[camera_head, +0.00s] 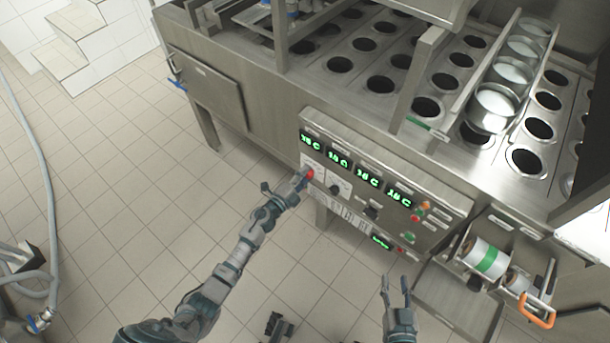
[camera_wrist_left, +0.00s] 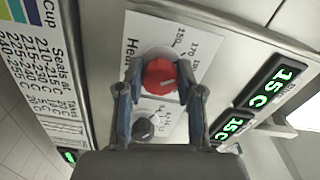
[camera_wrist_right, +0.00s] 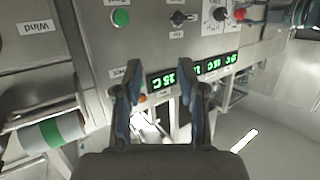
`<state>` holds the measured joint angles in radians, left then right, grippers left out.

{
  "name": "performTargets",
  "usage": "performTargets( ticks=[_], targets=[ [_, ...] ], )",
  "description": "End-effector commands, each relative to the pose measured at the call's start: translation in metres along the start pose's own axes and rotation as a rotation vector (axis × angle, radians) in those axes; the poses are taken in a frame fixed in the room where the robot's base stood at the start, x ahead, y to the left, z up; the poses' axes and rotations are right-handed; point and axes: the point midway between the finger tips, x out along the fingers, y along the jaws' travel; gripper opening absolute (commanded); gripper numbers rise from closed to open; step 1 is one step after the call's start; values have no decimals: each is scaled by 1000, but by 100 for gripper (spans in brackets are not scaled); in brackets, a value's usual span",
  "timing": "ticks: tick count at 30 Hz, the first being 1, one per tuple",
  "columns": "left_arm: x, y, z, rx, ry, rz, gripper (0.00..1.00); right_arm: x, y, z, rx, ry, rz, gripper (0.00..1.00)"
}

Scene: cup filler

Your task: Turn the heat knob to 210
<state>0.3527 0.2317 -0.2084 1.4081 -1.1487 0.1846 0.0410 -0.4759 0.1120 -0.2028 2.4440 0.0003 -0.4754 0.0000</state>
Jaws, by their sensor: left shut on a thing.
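The red heat knob (camera_wrist_left: 160,76) sits on a white dial plate marked "Heat" on the control panel. It also shows in the head view (camera_head: 309,173) at the panel's left end. My left gripper (camera_wrist_left: 161,68) has its two fingers on either side of the red knob, shut on it; in the head view the left gripper (camera_head: 299,179) reaches the panel. The dial's 210 mark cannot be made out. My right gripper (camera_head: 396,284) is open and empty, in front of the panel's lower right; its fingers are apart in the right wrist view (camera_wrist_right: 161,75).
A dark knob (camera_wrist_left: 146,125) is close beside the red one. Green displays (camera_head: 340,160) line the panel, reading about 15 or 16 C. A roll with a green band (camera_head: 488,260) is at the right. A green button (camera_wrist_right: 121,17) shows in the right wrist view. Tiled floor lies left.

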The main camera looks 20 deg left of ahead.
Motion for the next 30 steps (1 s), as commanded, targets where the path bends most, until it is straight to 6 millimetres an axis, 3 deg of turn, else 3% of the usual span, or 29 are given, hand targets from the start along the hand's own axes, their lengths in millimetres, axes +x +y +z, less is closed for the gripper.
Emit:
performTargets(
  ticks=[18,30],
  targets=[
    [-1,8,-6,571,16,6,1,2,-4,-30,11,221,-12,40],
    [-1,10,-5,812,17,9,1,0,-6,-43,15,313,-16,40]
  ],
)
